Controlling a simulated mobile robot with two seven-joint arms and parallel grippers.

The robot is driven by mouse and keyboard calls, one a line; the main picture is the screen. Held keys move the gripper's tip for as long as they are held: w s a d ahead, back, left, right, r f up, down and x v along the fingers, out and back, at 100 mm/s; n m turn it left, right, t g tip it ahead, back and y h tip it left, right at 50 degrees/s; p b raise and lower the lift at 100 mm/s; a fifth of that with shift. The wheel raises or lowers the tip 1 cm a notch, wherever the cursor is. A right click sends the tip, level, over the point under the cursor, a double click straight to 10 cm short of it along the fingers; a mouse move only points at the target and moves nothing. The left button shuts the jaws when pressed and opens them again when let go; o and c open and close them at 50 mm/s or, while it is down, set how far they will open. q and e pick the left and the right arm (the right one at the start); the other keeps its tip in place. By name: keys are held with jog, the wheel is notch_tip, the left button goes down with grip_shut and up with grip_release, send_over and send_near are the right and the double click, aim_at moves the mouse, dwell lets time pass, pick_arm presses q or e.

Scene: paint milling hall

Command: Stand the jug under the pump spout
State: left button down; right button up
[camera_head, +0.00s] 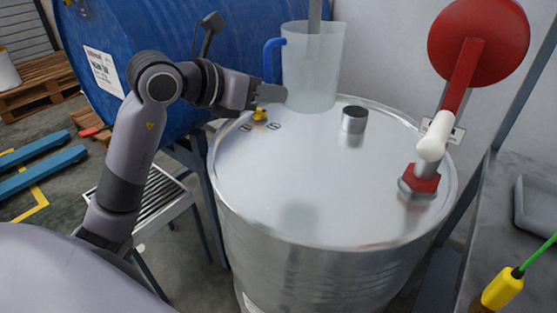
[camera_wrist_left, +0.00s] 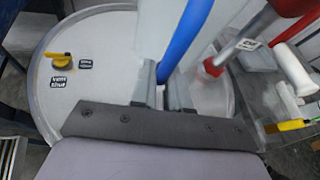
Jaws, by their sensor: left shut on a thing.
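The jug (camera_head: 312,75) is translucent and upright, with a blue handle (camera_head: 268,58) on its left side. It is over the far part of the steel drum's lid (camera_head: 270,185); I cannot tell whether its base touches the lid. My left gripper (camera_head: 277,95) is shut on the handle, which shows as a blue bar (camera_wrist_left: 186,38) between the fingers (camera_wrist_left: 166,95) in the left wrist view. The pump with its red disc (camera_head: 478,42), red arm and white grip (camera_head: 433,146) stands at the lid's right. I cannot clearly identify its spout. My right gripper is not in view.
A short metal cylinder (camera_head: 353,120) stands on the lid, right of the jug. A yellow vent valve (camera_head: 259,115) is near the left rim. A blue drum (camera_head: 140,35) is behind my arm. A grey bench (camera_head: 500,205) is at right. The front of the lid is clear.

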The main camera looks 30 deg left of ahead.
pick_arm(q)
notch_tip(320, 180, down, 10)
jog(key=shift+r+b, duration=0.1)
jog(key=shift+b, duration=0.5)
jog(key=shift+f, duration=0.9)
jog(key=shift+f+b, duration=0.35)
jog(key=shift+f, duration=1.35)
jog(key=shift+f, duration=0.15)
jog(key=c, duration=1.1)
grip_release()
